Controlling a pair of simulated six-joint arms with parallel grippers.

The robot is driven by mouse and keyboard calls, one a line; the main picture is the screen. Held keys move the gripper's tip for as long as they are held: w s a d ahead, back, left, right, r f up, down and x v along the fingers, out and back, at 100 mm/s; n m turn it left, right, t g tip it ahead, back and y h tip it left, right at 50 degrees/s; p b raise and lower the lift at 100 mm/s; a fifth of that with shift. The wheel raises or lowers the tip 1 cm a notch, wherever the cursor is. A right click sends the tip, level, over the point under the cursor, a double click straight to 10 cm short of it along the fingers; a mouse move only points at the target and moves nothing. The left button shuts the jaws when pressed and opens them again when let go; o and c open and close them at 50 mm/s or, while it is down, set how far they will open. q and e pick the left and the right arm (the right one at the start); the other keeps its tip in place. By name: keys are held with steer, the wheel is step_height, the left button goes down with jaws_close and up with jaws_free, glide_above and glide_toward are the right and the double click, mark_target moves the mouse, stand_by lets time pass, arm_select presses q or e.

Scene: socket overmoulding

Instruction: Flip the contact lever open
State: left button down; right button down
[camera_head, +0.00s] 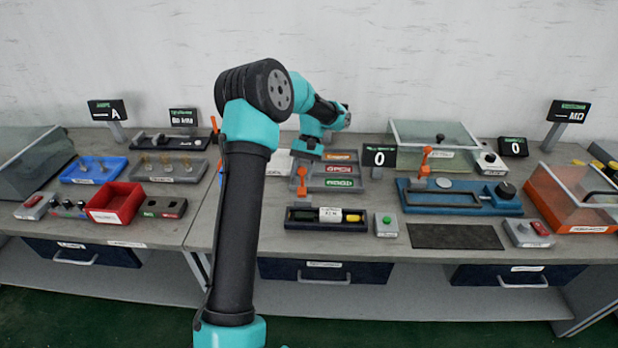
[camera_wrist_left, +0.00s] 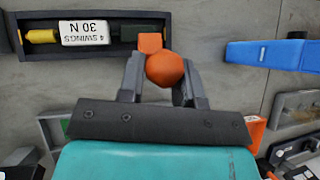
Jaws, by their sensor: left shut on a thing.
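An orange lever (camera_head: 301,183) stands upright on the bench behind the black tray. In the left wrist view its orange ball knob (camera_wrist_left: 166,69) sits between the two grey fingers, with an orange block (camera_wrist_left: 150,42) just beyond it. My left gripper (camera_head: 306,158) reaches down from above and is shut on this knob; it also shows in the left wrist view (camera_wrist_left: 160,75). The lever's lower part is hidden by the knob and fingers in the wrist view. No wording on the lever shows it to be the contact lever. My right gripper is out of view.
A black tray (camera_head: 299,224) with a yellow-ended tool lies in front of the lever. A blue fixture (camera_head: 460,207) with another orange lever (camera_head: 425,160) is to the right. A green-button box (camera_head: 386,226) stands nearby.

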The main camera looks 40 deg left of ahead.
arm_select(q)
steer(key=shift+w+a+f, duration=0.1)
steer(key=shift+w+a, duration=0.2)
steer(key=shift+w, duration=0.05)
steer(key=shift+f, duration=0.15)
stand_by(1.3)
steer(key=c, duration=0.8)
jaws_free()
steer(key=shift+r, duration=0.2)
